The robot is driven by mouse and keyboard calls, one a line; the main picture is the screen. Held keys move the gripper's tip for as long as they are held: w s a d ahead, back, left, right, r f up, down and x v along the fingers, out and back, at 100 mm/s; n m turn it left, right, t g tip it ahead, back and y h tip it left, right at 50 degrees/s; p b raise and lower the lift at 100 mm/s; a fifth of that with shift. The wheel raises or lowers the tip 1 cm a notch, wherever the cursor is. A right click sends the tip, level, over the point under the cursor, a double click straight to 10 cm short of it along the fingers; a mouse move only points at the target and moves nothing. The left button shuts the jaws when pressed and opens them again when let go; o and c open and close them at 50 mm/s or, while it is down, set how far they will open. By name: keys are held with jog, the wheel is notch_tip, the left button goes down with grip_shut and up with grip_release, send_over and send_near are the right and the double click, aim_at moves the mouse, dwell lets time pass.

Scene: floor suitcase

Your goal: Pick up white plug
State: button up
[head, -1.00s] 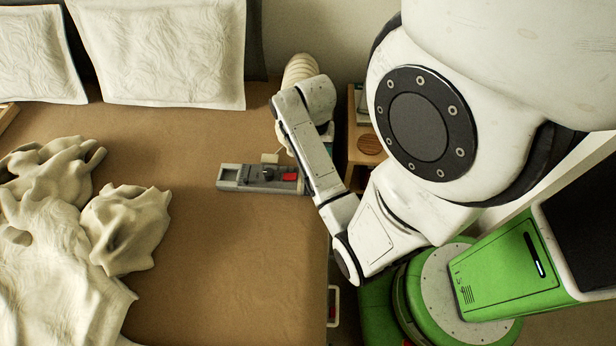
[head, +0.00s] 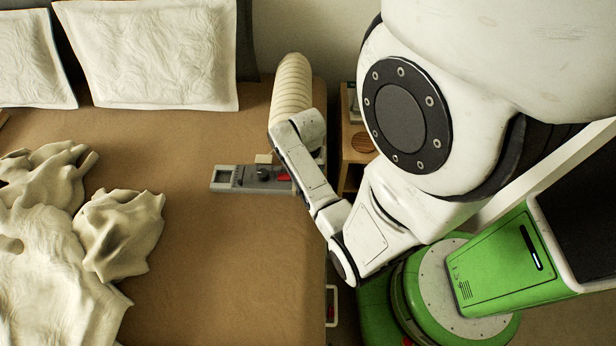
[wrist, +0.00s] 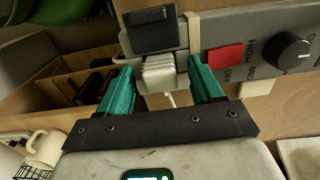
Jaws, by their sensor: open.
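The white plug (wrist: 159,74) is a small ribbed block with a pale cord below it, at the upper middle of the wrist view. It is against the side of a grey device (wrist: 225,30), beneath a black flap (wrist: 150,30). My gripper (wrist: 161,84) is open, with one teal finger on each side of the plug. I cannot tell whether either finger touches it. In the head view the grey device (head: 225,178) lies on the brown bed, and my arm covers its right end. The plug and my fingers cannot be made out there.
The device has a red switch (wrist: 224,58) and a black knob (wrist: 292,51) right of the plug. A ribbed cream cylinder (head: 292,88) stands behind my arm. A wooden shelf (head: 356,145) is beside the bed. Crumpled cloth (head: 118,235) lies left; the bed's middle is clear.

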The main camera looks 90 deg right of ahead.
jog(key=c, duration=1.1)
jog(key=shift+o, duration=0.2)
jog(key=shift+r, duration=0.1)
